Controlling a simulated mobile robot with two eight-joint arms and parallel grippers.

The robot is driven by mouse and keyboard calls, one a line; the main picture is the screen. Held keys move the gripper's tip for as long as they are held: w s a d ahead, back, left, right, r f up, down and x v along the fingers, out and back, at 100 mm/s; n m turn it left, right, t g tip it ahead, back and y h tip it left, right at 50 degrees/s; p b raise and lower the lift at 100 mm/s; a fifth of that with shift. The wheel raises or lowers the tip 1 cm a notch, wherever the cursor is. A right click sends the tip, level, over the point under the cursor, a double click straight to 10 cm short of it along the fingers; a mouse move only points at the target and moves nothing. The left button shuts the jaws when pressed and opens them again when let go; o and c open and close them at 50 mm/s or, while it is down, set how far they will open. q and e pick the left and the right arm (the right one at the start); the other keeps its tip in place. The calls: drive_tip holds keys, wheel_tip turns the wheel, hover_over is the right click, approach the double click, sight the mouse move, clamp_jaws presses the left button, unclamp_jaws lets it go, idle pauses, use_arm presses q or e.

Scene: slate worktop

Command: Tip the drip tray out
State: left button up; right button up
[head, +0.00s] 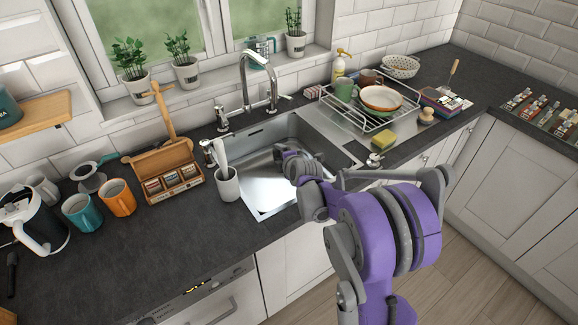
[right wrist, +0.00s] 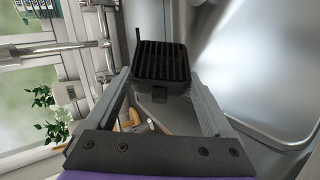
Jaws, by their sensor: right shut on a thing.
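The black slatted drip tray (right wrist: 162,62) shows in the right wrist view, between the two grey fingers of my right gripper (right wrist: 157,84). The gripper is shut on it. In the head view my right gripper (head: 283,155) is over the steel sink (head: 262,196), reaching in from the right. The tray cannot be clearly made out there. In the wrist view the tray appears tilted against the scene, with its slats facing the camera; I cannot tell whether any liquid is in it. My left gripper is not in view.
The tap (head: 258,82) stands behind the sink. A white cup (head: 227,184) with a brush is by the sink's left edge. A dish rack (head: 362,108) and yellow sponge (head: 383,140) are to the right. Mugs (head: 118,197) and a wooden box (head: 168,178) stand left.

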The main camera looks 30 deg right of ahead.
drive_tip(key=shift+w+a, duration=0.1)
drive_tip(key=shift+a, duration=0.05)
drive_tip(key=shift+w+a+f+n+g+h+b, duration=0.15)
drive_tip(key=shift+w+a+n+g+h+b, duration=0.15)
drive_tip(key=shift+a, duration=0.3)
drive_tip(key=shift+w+a+f+n+g+h+b, duration=0.1)
drive_tip(key=shift+w+a+n+g+h, duration=0.1)
drive_tip(key=shift+a+n+g+h, duration=0.25)
drive_tip(key=shift+a+f, duration=0.1)
